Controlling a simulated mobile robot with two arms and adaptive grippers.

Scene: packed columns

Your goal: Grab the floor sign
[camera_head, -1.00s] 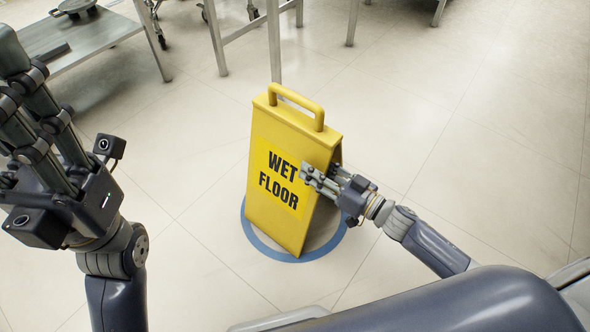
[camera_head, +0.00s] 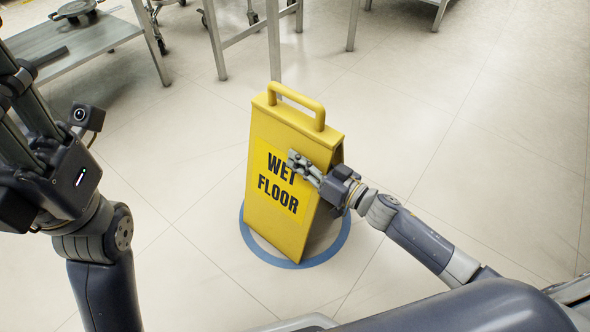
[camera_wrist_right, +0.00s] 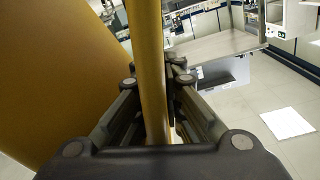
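The yellow floor sign (camera_head: 275,180), lettered WET FLOOR, stands upright on the floor, with a handle on top. My right gripper (camera_head: 305,168) is at the sign's right edge in the head view, with a finger across the front face over the lettering. In the right wrist view, a yellow panel of the sign (camera_wrist_right: 150,60) runs between the fingers of the right gripper (camera_wrist_right: 153,82), which are shut on it. Another yellow panel (camera_wrist_right: 55,70) fills the left of that view. My left gripper (camera_head: 20,120) is raised at the left edge, away from the sign, its fingers partly cut off.
A blue ring (camera_head: 290,264) is marked on the floor around the sign's base. A metal table (camera_head: 75,45) with a pan (camera_head: 75,9) stands at the upper left. More metal table legs (camera_head: 273,40) stand behind the sign. The floor to the right is clear.

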